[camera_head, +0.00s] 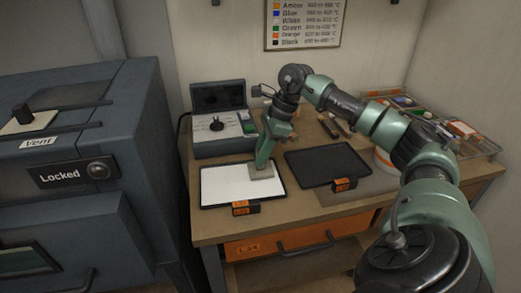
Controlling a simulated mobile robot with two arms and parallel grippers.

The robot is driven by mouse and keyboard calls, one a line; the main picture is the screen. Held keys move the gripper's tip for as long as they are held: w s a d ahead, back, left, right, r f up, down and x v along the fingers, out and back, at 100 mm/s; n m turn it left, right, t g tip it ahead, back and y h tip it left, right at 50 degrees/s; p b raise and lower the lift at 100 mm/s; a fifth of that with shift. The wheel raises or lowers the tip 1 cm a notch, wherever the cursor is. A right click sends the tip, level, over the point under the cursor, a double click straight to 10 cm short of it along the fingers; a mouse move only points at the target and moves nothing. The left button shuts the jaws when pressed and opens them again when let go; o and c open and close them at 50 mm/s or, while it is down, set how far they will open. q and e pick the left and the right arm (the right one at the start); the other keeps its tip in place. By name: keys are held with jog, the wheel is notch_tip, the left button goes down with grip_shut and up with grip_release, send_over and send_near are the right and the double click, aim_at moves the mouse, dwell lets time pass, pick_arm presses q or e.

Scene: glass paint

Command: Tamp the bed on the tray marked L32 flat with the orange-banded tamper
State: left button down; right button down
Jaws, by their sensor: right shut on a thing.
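A dark-rimmed tray (203,190) with a flat-looking white bed (225,185) lies at the table's front left. Its orange tag (245,208) is too small to read. My right gripper (264,160) is over the right part of this bed, pointing down, shut on a tamper (262,173). The tamper's pale square plate shows at or just above the bed; I cannot tell if it touches. Its handle and any orange band are hidden by the gripper. A second, dark tray (318,165) with an orange tag (343,184) lies to the right. My left gripper is not in view.
An open dark case (218,140) stands behind the white bed. A locked kiln-like cabinet (75,175) stands left. An orange drawer (280,243) is under the table.

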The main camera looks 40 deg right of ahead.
jog(key=shift+r+p, duration=0.35)
jog(key=shift+r, duration=0.45)
jog(key=shift+r, duration=0.1)
notch_tip(320, 180, up, 4)
jog(key=p, duration=0.3)
